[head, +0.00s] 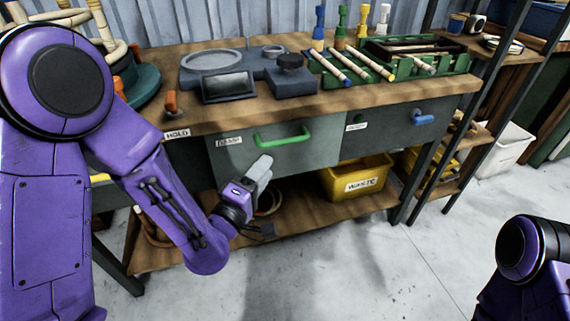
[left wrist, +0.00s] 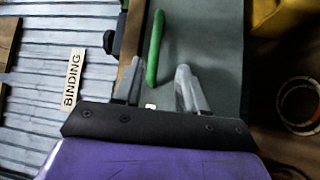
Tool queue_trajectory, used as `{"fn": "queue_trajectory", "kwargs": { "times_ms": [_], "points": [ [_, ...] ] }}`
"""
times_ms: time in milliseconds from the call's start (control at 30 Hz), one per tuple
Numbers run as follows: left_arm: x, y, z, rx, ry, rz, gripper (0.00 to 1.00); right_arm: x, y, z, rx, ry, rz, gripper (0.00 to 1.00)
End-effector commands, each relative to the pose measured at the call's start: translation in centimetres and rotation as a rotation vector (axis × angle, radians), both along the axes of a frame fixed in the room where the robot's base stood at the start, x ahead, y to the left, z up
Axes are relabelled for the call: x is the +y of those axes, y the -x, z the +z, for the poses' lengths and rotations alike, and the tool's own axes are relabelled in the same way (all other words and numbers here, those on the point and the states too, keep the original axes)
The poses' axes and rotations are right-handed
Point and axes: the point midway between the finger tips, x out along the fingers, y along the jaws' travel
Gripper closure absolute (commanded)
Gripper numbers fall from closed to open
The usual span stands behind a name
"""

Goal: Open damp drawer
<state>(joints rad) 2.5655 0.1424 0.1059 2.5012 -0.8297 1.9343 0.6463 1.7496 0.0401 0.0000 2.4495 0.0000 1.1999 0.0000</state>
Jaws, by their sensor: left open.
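The drawer with the green handle has a grey-green front (head: 320,150) and a small white label too small to read. It looks shut under the workbench top. Its green bar handle (head: 282,137) also shows in the left wrist view (left wrist: 155,48). My left gripper (head: 264,165) is open and empty, just below and in front of the handle in the head view. In the left wrist view, the handle lies ahead, between the lines of the two grey fingers (left wrist: 160,72); no contact shows. My right gripper is out of view.
A second drawer with a blue handle (head: 422,119) is to the right. A yellow waste bin (head: 352,180) stands on the lower shelf (head: 320,208). The bench top (head: 215,122) carries several tools and a green rack (head: 455,65). Floor in front is clear.

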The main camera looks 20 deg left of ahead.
Motion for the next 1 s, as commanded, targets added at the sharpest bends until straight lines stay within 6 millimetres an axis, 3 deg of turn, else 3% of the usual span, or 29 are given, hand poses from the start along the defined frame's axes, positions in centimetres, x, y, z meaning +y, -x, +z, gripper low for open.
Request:
{"fn": "queue_trajectory", "kwargs": {
  "times_ms": [167, 500, 867, 900, 1000],
  "points": [
    [-0.5, -2.2, 0.2, -0.019, 0.011, -0.005, 0.59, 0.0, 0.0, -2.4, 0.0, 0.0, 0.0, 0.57],
    [-1.9, -8.9, 1.6, -0.009, 0.005, -0.005, 0.59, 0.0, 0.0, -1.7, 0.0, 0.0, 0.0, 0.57],
    [-2.1, -10.1, 1.7, -0.006, 0.006, -0.005, 0.59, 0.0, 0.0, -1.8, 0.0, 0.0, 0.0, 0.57],
    [-2.1, -10.1, 1.7, -0.006, 0.006, -0.005, 0.62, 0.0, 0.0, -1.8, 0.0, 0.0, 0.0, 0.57],
    [-2.1, -10.1, 1.7, -0.007, 0.006, -0.004, 0.95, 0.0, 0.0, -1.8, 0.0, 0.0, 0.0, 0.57]
  ]
}}
